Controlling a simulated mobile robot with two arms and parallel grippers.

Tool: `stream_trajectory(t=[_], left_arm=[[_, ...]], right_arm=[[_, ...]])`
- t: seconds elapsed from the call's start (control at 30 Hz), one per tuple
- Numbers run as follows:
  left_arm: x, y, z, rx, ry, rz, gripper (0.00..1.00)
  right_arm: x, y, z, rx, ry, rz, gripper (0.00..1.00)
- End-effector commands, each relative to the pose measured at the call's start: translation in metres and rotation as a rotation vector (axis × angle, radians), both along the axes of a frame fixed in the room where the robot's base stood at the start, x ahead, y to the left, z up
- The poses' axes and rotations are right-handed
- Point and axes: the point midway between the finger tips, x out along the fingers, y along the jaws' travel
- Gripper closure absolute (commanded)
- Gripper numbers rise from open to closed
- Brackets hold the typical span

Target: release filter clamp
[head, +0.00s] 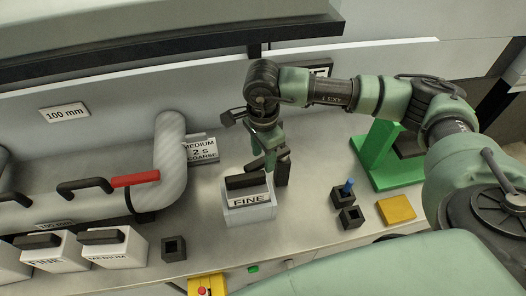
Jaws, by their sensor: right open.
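A red lever (135,179), which looks like the filter clamp handle, lies roughly level against the left side of the bent grey pipe (172,158). A dark band runs around the pipe's lower part below it. My right gripper (268,165) is open and points down, to the right of the pipe and well apart from the red lever. It is just behind and above the black handle (248,181) of a white box labelled FINE (250,212). I cannot tell whether a finger touches that handle. My left gripper is not in view.
White boxes labelled FINE (50,258) and MEDIUM (112,250) stand at the front left, by a small black holder (174,248). Black holders (343,195), a yellow block (396,209) and a green stand (380,160) are right.

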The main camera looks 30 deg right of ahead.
Motion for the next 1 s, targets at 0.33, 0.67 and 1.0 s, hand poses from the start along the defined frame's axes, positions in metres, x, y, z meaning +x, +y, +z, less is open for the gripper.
stream_trajectory(t=[0.33,0.67,1.0], left_arm=[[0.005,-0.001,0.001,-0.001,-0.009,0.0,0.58],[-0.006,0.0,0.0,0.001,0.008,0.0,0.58],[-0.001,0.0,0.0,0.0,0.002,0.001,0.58]], right_arm=[[0.0,0.0,-0.001,0.0,-0.001,0.0,0.82],[0.0,0.0,-0.001,0.0,-0.001,0.0,1.0],[0.0,0.0,-0.001,0.0,-0.001,0.0,1.0]])
